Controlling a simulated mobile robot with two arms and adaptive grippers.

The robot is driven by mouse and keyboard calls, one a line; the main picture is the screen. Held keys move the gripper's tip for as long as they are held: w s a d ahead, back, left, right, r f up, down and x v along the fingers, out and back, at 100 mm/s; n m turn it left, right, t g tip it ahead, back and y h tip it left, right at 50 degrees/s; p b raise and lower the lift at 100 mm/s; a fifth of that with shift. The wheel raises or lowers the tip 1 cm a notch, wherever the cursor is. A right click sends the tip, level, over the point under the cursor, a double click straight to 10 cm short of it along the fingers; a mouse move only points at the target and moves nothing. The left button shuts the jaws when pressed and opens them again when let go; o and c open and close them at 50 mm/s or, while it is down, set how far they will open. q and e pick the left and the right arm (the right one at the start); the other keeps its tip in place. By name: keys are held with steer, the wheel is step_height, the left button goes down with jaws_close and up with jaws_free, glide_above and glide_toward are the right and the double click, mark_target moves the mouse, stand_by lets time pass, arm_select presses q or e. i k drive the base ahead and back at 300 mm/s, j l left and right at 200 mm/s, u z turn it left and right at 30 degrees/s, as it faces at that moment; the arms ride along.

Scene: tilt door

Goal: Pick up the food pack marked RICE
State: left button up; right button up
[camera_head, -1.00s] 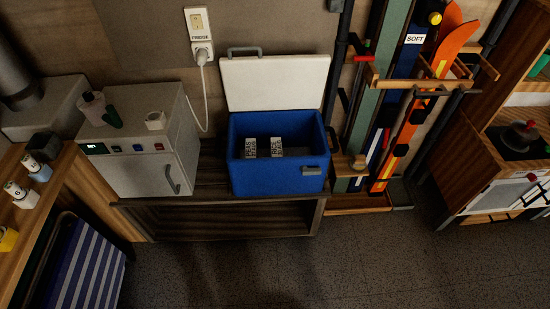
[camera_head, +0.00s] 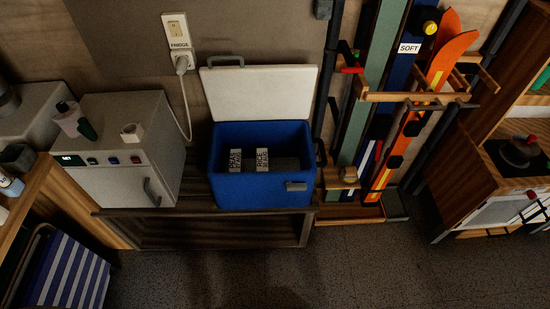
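A blue cooler box (camera_head: 245,192) with its white lid (camera_head: 260,92) raised stands on a low dark wooden bench. Two pale packs with dark print stand inside it, a left pack (camera_head: 236,160) and a right pack (camera_head: 262,160). Their print is too small to read, so I cannot tell which one is marked RICE. Neither of my grippers shows in the head view.
A ski rack (camera_head: 415,97) stands to the right, and a wooden kitchen unit (camera_head: 460,170) at far right. A striped item (camera_head: 70,270) is at lower left. The floor (camera_head: 340,265) in front is clear.

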mark_target(262, 154)
steer(key=i+l+u, duration=0.3)
steer(key=l+u, duration=0.25)
steer(key=i+l+u, duration=0.3)
steer(key=l, duration=0.15)
steer(key=k+j, duration=0.05)
steer(key=k, duration=0.05)
